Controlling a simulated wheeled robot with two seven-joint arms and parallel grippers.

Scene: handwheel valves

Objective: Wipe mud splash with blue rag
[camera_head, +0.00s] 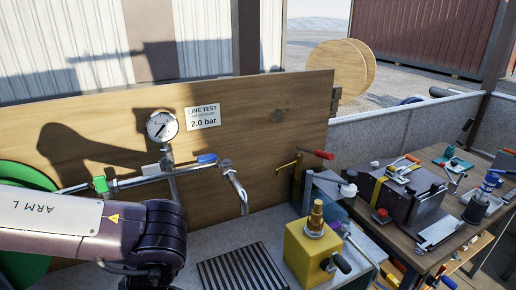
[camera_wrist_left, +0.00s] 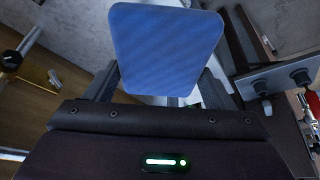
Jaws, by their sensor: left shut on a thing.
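The blue rag (camera_wrist_left: 166,48) shows as a flat, rounded pad in the left wrist view. My left gripper (camera_wrist_left: 165,90) is shut on it, with a dark finger at each side, and the rag hides the fingertips. In the head view my left arm comes in from the left, but the gripper and rag are hidden behind or below it. My right gripper is not in view.
A pressure gauge (camera_head: 161,126) and a pipe with a blue lever (camera_head: 207,159) stand before the board. A brass tap with a red handle (camera_head: 318,154) and a yellow block (camera_head: 313,250) stand to the right. A cluttered wooden bench (camera_head: 458,153) is farther right.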

